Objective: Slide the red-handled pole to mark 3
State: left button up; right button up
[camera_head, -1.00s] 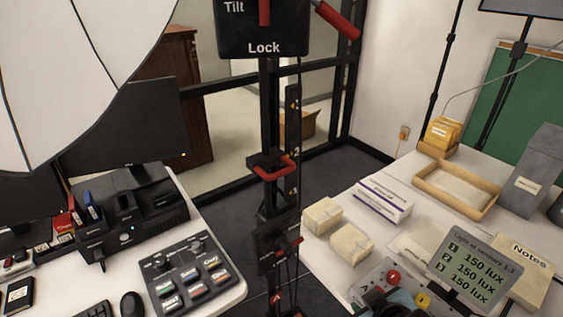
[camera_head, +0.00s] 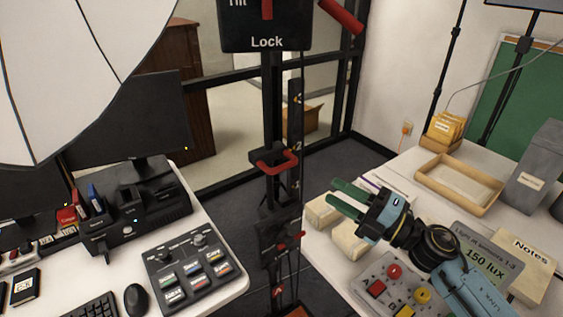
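A black upright pole stands in the middle, with a black sliding collar carrying a red U-shaped handle (camera_head: 277,163). A narrow black scale strip (camera_head: 297,120) with small numbered marks runs up beside it. The handle sits low on the strip, level with a spot below the middle mark; its exact reading is too small to tell. My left gripper is out of view.
A black Tilt/Lock panel (camera_head: 265,25) with a red lever (camera_head: 341,14) is above the pole. A lower black unit (camera_head: 280,240) with a red knob is below the handle. The left desk holds a button panel (camera_head: 190,273); the right table holds pale boxes (camera_head: 322,212) and a button box (camera_head: 372,280).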

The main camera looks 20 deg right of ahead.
aim_at(285, 165)
jog(key=shift+n+g, duration=0.3)
jog(key=shift+n, duration=0.1)
jog(key=p+x, duration=0.1)
jog(key=x, duration=0.5)
jog(key=p+x, duration=0.1)
jog(key=x, duration=0.6)
jog(key=shift+s+a+r+p, duration=0.1)
jog(key=shift+a+r+p, duration=0.1)
jog(key=shift+a+p, duration=0.1)
jog(key=shift+f, duration=0.1)
grip_shut()
